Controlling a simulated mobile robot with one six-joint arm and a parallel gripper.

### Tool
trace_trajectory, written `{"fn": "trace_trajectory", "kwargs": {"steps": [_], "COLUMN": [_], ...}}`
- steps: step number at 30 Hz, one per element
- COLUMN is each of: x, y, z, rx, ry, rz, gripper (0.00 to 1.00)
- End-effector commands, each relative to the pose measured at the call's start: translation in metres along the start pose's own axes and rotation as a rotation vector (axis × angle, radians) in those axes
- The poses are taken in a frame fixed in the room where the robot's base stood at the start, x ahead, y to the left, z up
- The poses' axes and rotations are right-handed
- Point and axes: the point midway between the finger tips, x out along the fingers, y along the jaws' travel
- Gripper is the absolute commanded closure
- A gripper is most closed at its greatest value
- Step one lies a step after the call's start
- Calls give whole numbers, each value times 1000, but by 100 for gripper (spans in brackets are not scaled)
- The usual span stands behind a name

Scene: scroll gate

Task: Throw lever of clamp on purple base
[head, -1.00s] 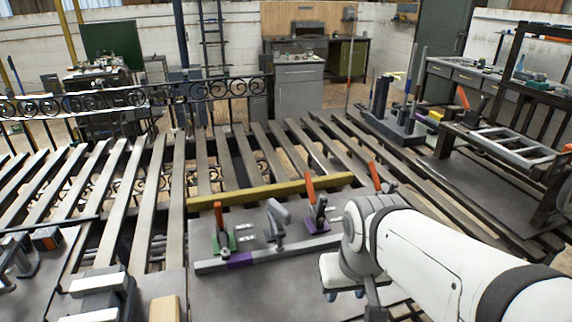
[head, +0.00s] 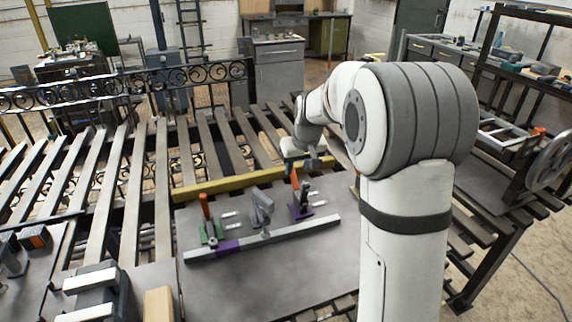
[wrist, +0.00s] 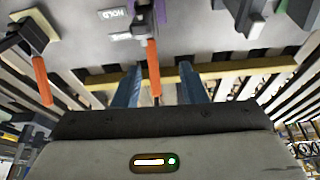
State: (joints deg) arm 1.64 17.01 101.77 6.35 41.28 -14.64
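The clamp on the purple base (head: 299,212) stands on the grey plate, right of centre. Its orange lever (head: 294,179) stands roughly upright. In the wrist view the purple base (wrist: 160,8) is at the top edge and the orange lever (wrist: 153,66) points down the picture. My gripper (wrist: 158,86) is open, with its blue fingers on either side of the lever's tip in that view. I cannot tell whether they touch it. In the head view my gripper (head: 305,163) is just behind and above the lever, partly hidden by my arm.
A clamp on a green base (head: 212,234) with an orange lever stands left. A grey bracket (head: 262,210) and a long grey bar (head: 265,239) lie nearby. A yellow bar (head: 225,186) runs behind. Another orange-levered clamp (wrist: 41,80) is at left in the wrist view.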

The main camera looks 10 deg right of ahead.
Motion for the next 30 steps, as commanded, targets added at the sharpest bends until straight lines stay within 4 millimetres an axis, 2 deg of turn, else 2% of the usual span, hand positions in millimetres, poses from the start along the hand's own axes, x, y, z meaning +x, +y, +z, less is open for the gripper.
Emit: {"fn": "trace_trajectory", "kwargs": {"steps": [1, 3, 9, 14, 24, 30], "x": [12, 25, 48, 62, 113, 128], "y": [4, 8, 14, 15, 14, 13], "z": [-15, -30, -54, -57, -59, -59], "rx": [-7, -17, -33, -37, -38, -38], "ry": [4, 13, 31, 32, 32, 34], "rz": [-2, -3, -5, -6, -6, -6], "gripper": [62, 62, 62, 62, 62, 62]}}
